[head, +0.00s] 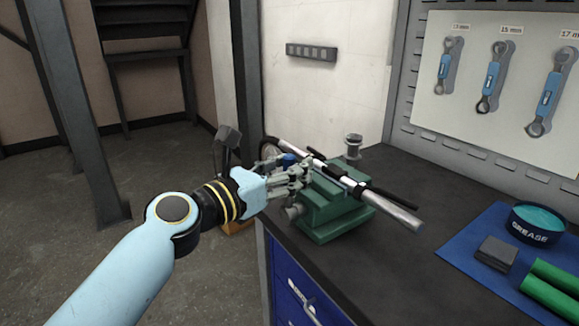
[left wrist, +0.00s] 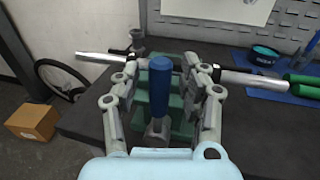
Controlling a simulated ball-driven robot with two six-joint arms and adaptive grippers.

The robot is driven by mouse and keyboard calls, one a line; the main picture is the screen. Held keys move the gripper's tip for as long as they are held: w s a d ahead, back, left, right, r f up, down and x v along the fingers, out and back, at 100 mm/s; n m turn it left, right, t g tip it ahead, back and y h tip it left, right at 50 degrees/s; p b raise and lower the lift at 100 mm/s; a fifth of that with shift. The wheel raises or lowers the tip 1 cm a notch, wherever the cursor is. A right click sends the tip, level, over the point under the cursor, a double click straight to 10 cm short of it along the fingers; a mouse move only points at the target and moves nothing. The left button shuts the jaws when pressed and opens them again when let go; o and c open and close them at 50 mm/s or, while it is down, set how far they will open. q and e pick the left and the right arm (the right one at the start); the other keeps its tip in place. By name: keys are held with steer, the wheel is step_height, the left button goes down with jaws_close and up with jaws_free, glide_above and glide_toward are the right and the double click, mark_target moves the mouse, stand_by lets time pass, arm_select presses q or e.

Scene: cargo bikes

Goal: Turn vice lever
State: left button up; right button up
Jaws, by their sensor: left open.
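The green vice (head: 335,212) stands on the dark bench near its left edge and has a silver tube (head: 403,214) across it. The vice lever (left wrist: 160,85) has a blue grip that points upward in the left wrist view; in the head view only a bit of blue shows behind my fingers. My left gripper (head: 300,175) is at the left side of the vice. In the left wrist view, its fingers (left wrist: 168,75) stand open on both sides of the blue grip. I cannot tell whether either finger touches it. My right gripper is not in view.
A blue mat (head: 462,238) at the right holds a grease tin (head: 536,224), a dark block (head: 497,253) and green cylinders (head: 553,284). Wrenches (head: 491,78) hang on the back panel. A cardboard box (left wrist: 32,121) and a wheel (left wrist: 60,77) are on the floor beyond the bench.

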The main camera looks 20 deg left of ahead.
arm_select(q)
jaws_close()
steer(key=shift+w, duration=0.1)
steer(key=shift+w+d+f, duration=0.1)
stand_by(0.6)
